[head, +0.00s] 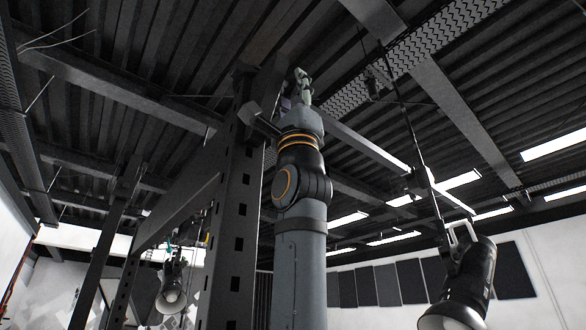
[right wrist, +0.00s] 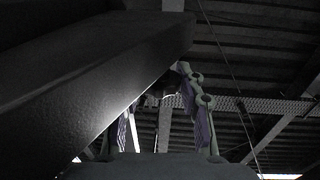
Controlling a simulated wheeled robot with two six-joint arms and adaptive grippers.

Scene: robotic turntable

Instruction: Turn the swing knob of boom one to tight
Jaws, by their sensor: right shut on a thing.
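My right gripper (head: 295,91) is raised beside the top of a dark upright post (head: 236,215). Its grey-green fingers with purple pads also show in the right wrist view (right wrist: 166,98), reaching up beside a broad dark beam. The right gripper is shut on a small dark thing, which appears to be the swing knob; it is mostly hidden by the fingers and the beam. Its pointer or setting cannot be read. A pale boom bar (head: 366,148) runs from behind my right wrist toward the right. My left gripper is not in view.
A lamp (head: 468,280) hangs on a thin rod at the right. Another lamp (head: 171,288) hangs lower left behind the frame. A dark slanting beam (right wrist: 90,95) passes close to the fingers in the right wrist view. Open room lies right of my arm.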

